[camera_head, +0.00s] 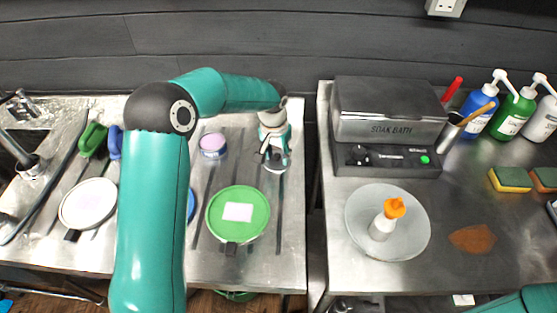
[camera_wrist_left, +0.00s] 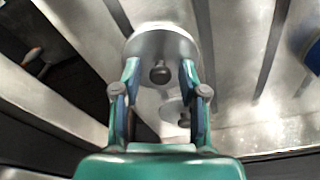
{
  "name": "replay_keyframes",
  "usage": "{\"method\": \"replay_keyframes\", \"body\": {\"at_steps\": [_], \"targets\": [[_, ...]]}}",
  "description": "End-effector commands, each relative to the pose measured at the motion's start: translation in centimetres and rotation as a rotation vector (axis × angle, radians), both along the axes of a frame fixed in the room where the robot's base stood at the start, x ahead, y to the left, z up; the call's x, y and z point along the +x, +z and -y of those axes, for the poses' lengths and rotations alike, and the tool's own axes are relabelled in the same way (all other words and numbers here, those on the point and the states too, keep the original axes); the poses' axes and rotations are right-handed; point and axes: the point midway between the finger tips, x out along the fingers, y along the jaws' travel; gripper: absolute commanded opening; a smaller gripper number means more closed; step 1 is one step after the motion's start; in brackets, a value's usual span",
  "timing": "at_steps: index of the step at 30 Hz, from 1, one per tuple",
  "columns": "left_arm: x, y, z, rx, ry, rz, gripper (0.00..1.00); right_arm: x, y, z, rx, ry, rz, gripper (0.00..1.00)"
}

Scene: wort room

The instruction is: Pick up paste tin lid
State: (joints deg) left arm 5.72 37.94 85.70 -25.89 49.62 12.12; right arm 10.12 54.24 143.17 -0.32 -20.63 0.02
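The lid that looks like the paste tin lid is a pale grey disc with a dark round knob, seen in the left wrist view (camera_wrist_left: 160,42). It lies on the metal drainer, and in the head view a pale edge (camera_head: 275,168) shows under my gripper. My left gripper (camera_head: 268,150) points down over it. In the left wrist view its two fingers (camera_wrist_left: 159,70) are apart on either side of the knob, with visible gaps. A small tin with a pink top and blue side (camera_head: 212,145) stands to the left. My right gripper is out of view.
A green round lid (camera_head: 255,200) and a white round one (camera_head: 88,203) lie on the ribbed drainer. Right of a gap, a second bench holds the soak bath (camera_head: 388,115), a grey disc (camera_head: 412,235) with an orange-tipped bottle (camera_head: 382,226), sponges (camera_head: 510,179) and pump bottles.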

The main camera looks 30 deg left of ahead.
Motion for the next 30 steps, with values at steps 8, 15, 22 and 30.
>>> {"method": "replay_keyframes", "body": {"at_steps": [8,15,22,30], "targets": [[-0.3,-0.6,0.0,-0.001,-0.001,-0.012,0.00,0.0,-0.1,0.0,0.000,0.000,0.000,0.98],[-0.4,-0.7,0.1,-0.002,-0.001,-0.017,0.00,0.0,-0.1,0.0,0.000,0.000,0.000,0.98],[-0.4,0.0,0.1,-0.001,-0.001,-0.017,0.00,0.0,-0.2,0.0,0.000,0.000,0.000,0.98],[-0.1,4.1,0.0,0.000,0.000,-0.005,0.00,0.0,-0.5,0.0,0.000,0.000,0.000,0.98]]}}
